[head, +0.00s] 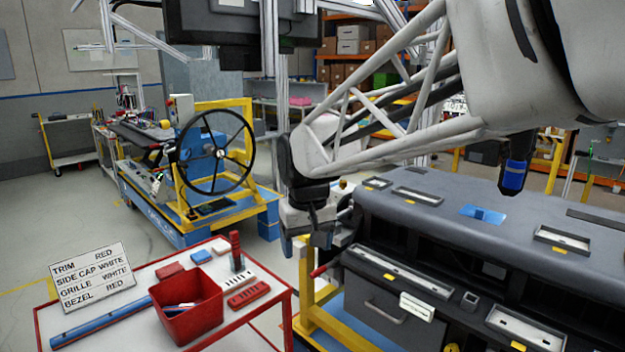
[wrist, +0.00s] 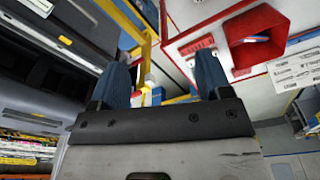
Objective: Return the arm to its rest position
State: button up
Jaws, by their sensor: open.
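My gripper (head: 312,240) hangs from the arm in the middle of the head view, between the red-edged parts table and the dashboard module. In the wrist view my gripper (wrist: 162,75) shows two blue-grey fingers spread wide apart with nothing held between them. My white arm reaches in from the upper right, above the dashboard module (head: 420,200). The dashboard is dark grey with several slots and a blue patch on top. Part of its front edge is hidden behind the gripper.
The parts table (head: 215,325) holds a red bin (head: 190,303), a blue strip (head: 100,322), red and white parts and a label card (head: 92,275). A yellow frame (head: 305,290) stands under the dashboard's left end. A steering-wheel station (head: 215,150) stands behind. Open floor lies at left.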

jog(key=s+d+f+m, duration=0.2)
jog(key=s+d+f, duration=0.1)
jog(key=s+d, duration=0.7)
jog(key=s+d+f+m+t, duration=0.1)
jog(key=s+d+f+m, duration=0.1)
jog(key=s+d, duration=0.7)
jog(key=s+f, duration=0.1)
jog(key=s, duration=0.3)
jog(key=shift+s+d+f+h, duration=0.2)
jog(key=shift+d+f+h, duration=0.05)
jog(key=shift+d+h, duration=0.1)
